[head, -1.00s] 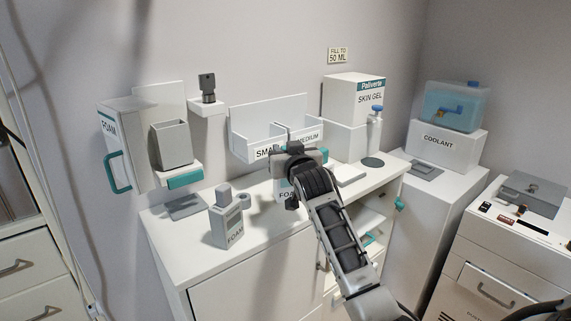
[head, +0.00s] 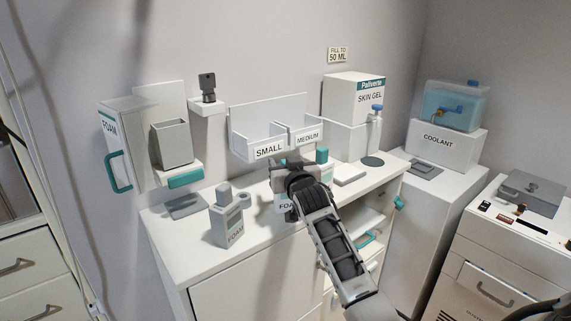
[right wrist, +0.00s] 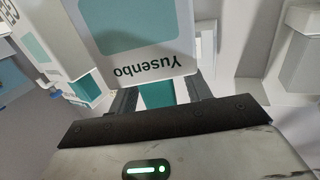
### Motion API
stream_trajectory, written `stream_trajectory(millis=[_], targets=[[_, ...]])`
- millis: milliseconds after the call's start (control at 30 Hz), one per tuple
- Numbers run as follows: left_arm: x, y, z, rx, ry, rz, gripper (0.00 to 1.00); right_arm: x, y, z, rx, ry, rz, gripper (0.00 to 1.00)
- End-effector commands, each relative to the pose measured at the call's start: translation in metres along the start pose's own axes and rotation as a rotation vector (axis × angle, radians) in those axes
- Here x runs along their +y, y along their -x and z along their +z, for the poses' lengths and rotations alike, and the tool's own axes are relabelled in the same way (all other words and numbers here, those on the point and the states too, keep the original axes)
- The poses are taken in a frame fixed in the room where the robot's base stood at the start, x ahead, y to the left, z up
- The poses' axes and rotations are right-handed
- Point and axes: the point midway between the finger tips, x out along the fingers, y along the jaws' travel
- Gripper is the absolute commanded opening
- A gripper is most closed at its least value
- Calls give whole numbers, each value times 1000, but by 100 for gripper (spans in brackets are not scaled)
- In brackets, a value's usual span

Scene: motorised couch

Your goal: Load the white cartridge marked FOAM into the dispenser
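The white cartridge marked FOAM (head: 285,206) stands on the cabinet top, mostly hidden behind my right gripper (head: 283,172). In the right wrist view a white container with a teal panel and the upside-down name Yusenbo (right wrist: 140,68) is close. Its teal neck or cap (right wrist: 156,95) lies between the fingers of my right gripper (right wrist: 160,97), which look apart, with a gap on the right side. The wall dispenser (head: 125,140) marked FOAM has its cover swung to the left, a grey holder (head: 171,145) and a teal push bar (head: 186,179). My left gripper is not in view.
A grey cartridge marked FOAM (head: 227,225) stands on the cabinet top (head: 260,240). A white item with a teal top (head: 322,156) stands right of my gripper. SMALL and MEDIUM bins (head: 268,150) hang behind.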

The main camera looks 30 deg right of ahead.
Motion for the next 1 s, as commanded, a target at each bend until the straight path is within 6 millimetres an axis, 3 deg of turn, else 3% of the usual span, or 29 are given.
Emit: stream_trajectory(millis=[267,800,1000], targets=[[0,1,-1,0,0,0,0,0,4,-3,1,0,-1,49],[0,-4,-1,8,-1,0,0,0,102,-2,0,-1,-1,49],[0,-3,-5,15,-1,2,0,0,119,-3,0,0,0,49]])
